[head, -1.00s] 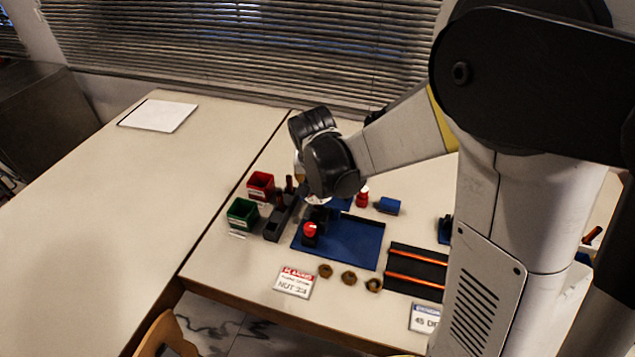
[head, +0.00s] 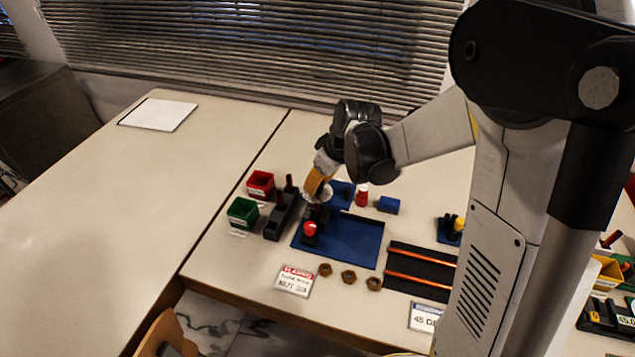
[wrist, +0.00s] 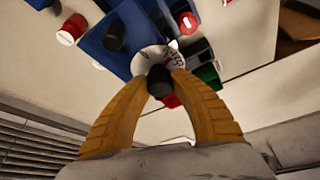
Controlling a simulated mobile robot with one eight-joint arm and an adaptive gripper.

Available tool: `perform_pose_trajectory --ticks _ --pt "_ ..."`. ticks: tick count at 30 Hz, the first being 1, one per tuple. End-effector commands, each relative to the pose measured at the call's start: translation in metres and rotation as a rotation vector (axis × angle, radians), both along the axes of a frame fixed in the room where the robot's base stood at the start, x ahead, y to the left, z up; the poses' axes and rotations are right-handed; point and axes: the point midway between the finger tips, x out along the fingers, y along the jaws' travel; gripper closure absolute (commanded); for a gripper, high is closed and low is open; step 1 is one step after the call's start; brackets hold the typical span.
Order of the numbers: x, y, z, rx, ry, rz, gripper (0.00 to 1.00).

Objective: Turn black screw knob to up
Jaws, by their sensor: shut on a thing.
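The black screw knob (wrist: 160,82) shows in the wrist view between the two orange fingers of my gripper (wrist: 162,73). The fingers are shut on it from both sides and hide part of it. A white round dial with dark printing (wrist: 158,57) lies right beside the fingertips. In the head view my gripper (head: 319,190) comes down at a tilt over the back left of the blue board (head: 350,240), with the white dial (head: 316,196) at its tips. The knob itself is hard to make out there, and its pointing direction cannot be read.
A red knob on a black base (head: 310,229) stands close in front of my gripper. A red bottle-like piece (head: 362,196) and a blue block (head: 388,205) stand to the right. Green (head: 242,213) and red (head: 260,184) bins stand left. The left table is mostly clear.

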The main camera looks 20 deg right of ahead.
Motion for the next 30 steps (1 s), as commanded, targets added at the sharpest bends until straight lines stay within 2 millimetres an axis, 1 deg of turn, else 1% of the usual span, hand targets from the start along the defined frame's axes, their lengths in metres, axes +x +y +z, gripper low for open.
perform_pose_trajectory --ticks 21,30 --pt "0.0000 0.0001 -0.0004 -0.001 0.001 0.681 1.00" --pt "-0.0002 0.0003 -0.0004 -0.001 0.001 0.945 1.00"
